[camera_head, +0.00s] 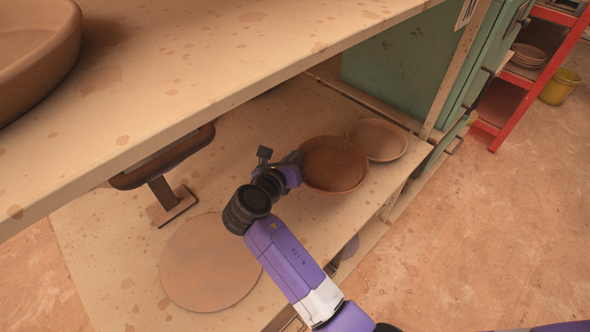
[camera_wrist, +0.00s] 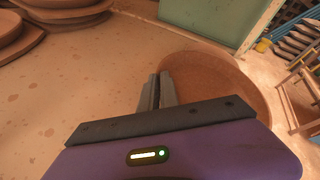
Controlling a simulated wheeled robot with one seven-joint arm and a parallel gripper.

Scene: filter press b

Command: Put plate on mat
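A round, dark brown plate (camera_head: 335,166) with a raised rim is at the right part of the lower shelf in the head view. My gripper (camera_head: 296,158) is at its left rim. In the wrist view the fingers (camera_wrist: 157,92) are close together and pinch the near-left rim of the plate (camera_wrist: 225,84). The plate's right side reaches towards the shelf edge. Whether its underside touches the shelf is hidden. A flat, round brown mat (camera_head: 210,263) lies bare on the shelf, lower left of my gripper.
A paler shallow dish (camera_head: 377,139) is right behind the plate, partly overlapped by it. A dark stand (camera_head: 165,180) is behind the mat. The upper tabletop (camera_head: 190,65) overhangs the shelf's back. A green cabinet (camera_head: 410,62) stands at the back right.

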